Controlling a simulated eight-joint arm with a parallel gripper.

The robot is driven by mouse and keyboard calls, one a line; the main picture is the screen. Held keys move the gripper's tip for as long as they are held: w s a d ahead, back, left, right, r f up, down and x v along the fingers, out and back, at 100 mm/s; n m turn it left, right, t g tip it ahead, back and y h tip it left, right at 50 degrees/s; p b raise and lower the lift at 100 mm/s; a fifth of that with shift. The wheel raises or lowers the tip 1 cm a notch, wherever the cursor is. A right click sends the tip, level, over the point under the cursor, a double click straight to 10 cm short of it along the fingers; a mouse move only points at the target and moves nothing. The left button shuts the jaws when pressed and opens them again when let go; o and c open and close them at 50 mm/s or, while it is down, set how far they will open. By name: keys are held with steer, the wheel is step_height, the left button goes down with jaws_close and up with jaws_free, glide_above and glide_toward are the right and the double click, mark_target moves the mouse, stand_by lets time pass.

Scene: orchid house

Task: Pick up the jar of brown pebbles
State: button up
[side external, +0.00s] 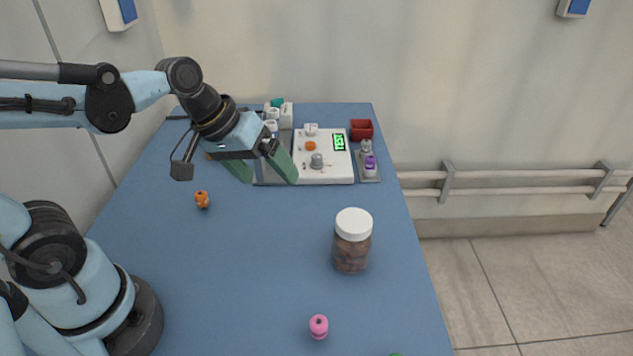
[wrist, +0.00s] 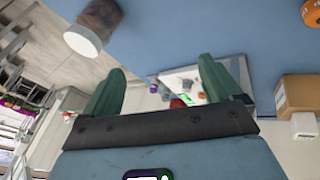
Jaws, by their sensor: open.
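The jar of brown pebbles (side external: 351,243) stands upright on the blue table, right of the middle in the side view. It is clear with a white lid, and the brown pebbles show through its wall. In the wrist view the jar (wrist: 100,17) is at the top left, partly cut off by the frame edge. My gripper (side external: 270,175) is open and empty, with green fingers, above the far part of the table. It is well apart from the jar, behind and to the left of it in the side view.
A white board with a green display (side external: 324,170) stands at the back, close to my gripper. A red box (side external: 361,130) and a grey tray with a purple item (side external: 369,163) are beside it. An orange object (side external: 202,199) and a pink object (side external: 318,326) lie on the table. The table around the jar is clear.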

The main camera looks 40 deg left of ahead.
mark_target(351, 217)
steer(key=w+d+f+n+g+h, duration=0.3)
steer(key=w+d+n+g+h, duration=0.3)
steer(key=n+h, duration=0.6)
steer(key=shift+n, duration=0.4)
steer(key=x, duration=1.1)
steer(key=shift+w+f, duration=0.25)
steer(key=shift+w, duration=0.1)
steer(key=shift+c, duration=0.2)
steer(key=c, duration=1.2)
steer(key=shift+c, duration=0.8)
steer(key=shift+r, duration=0.15)
